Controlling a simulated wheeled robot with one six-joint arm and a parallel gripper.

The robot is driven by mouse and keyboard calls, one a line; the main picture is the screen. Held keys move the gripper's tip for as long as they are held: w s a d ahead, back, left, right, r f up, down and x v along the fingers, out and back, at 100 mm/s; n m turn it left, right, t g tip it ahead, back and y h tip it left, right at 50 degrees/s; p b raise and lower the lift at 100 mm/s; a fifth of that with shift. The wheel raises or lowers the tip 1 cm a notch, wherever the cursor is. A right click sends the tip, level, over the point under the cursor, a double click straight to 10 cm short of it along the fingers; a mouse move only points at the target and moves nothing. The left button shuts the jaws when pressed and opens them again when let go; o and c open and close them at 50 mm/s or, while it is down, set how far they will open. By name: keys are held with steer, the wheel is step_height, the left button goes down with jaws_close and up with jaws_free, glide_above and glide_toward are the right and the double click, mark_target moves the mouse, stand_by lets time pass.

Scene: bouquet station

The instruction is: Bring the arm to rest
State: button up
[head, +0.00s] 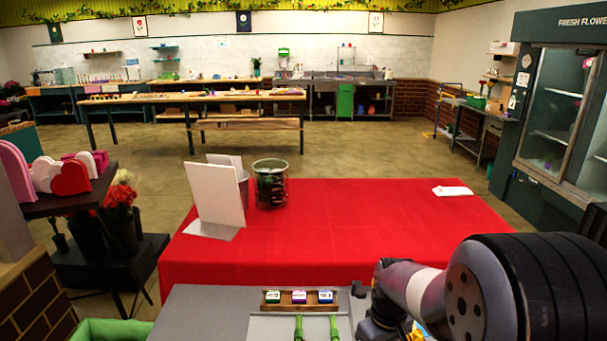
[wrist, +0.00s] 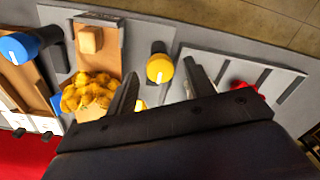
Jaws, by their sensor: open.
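My gripper (wrist: 160,72) shows in the wrist view with its two dark fingers apart, so it is open. I see nothing held between them. It hangs over the grey worktop, with a yellow round-headed item (wrist: 160,69) showing beyond the gap. In the head view my arm reaches in from the lower right and bends down over the near grey worktop (head: 205,310). The gripper itself is out of sight there.
In the wrist view, yellow blooms (wrist: 88,95) lie left of the fingers, and a white slotted rack (wrist: 222,66) and red bloom (wrist: 243,88) lie right. A blue round-headed item (wrist: 14,48) is far left. The red table (head: 330,240) holds a glass vase (head: 270,185) and white panel (head: 212,195).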

step_height(320, 180, up, 10)
step_height(320, 180, down, 11)
steer(key=shift+s+r, duration=0.1)
steer(key=shift+r, duration=0.1)
steer(key=shift+f, duration=0.3)
steer(key=m, duration=0.5)
steer(key=shift+r, duration=0.1)
steer(key=m, duration=0.4)
steer(key=shift+m+p, duration=0.35)
steer(key=shift+m, duration=0.05)
steer(key=m, duration=0.4)
steer(key=shift+m, duration=0.3)
steer(key=m, duration=0.4)
steer(key=shift+t+p, duration=0.3)
steer(key=shift+p, duration=0.1)
steer(key=shift+r, duration=1.4)
steer(key=shift+s, duration=0.1)
